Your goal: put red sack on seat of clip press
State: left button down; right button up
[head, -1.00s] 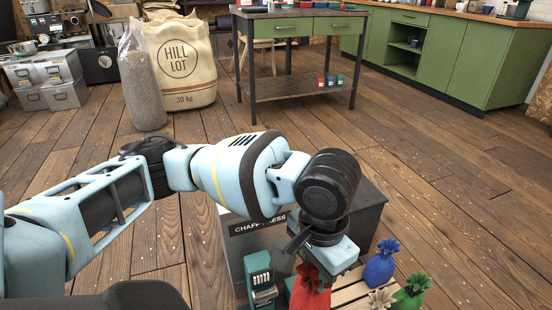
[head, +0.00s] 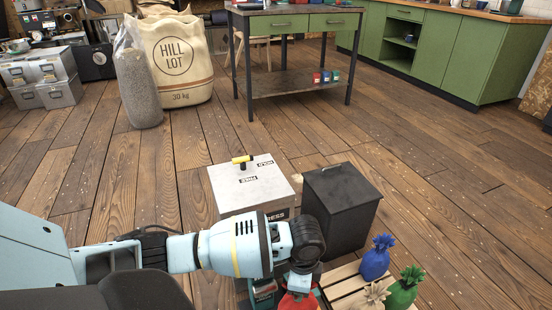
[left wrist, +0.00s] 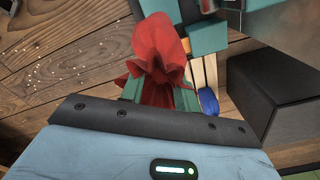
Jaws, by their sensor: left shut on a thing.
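My left gripper (head: 297,289) is shut on the red sack (head: 295,302) at the bottom of the head view. In the left wrist view the red sack (left wrist: 160,50) has its gathered cloth between the teal fingers. The green clip press (head: 263,291) stands just left of the sack in the head view, partly hidden by my arm; its seat cannot be made out. Teal parts (left wrist: 205,38) close to the sack in the left wrist view may belong to it. Whether the sack touches the press cannot be told. My right gripper is not in view.
A dark bin (head: 341,208) and a pale box with a yellow handle (head: 250,188) stand behind.

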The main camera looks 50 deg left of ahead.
pick_arm(q)
jog(key=m, duration=0.2)
send_over(277, 308)
jog(key=f, duration=0.5)
jog(key=shift+w+d+f, duration=0.2)
jog(key=shift+w+f, duration=0.2)
jog(key=shift+s+a+f+m, duration=0.25)
jog(key=shift+s+f+m, duration=0.1)
jog(key=shift+f, duration=0.1)
jog(key=shift+f+b, duration=1.05)
jog(key=shift+f, duration=1.65)
notch_tip(277, 308, down, 4)
jog(key=shift+f+b, duration=0.2)
jog(key=shift+b, duration=1.05)
jog(key=shift+f, duration=0.15)
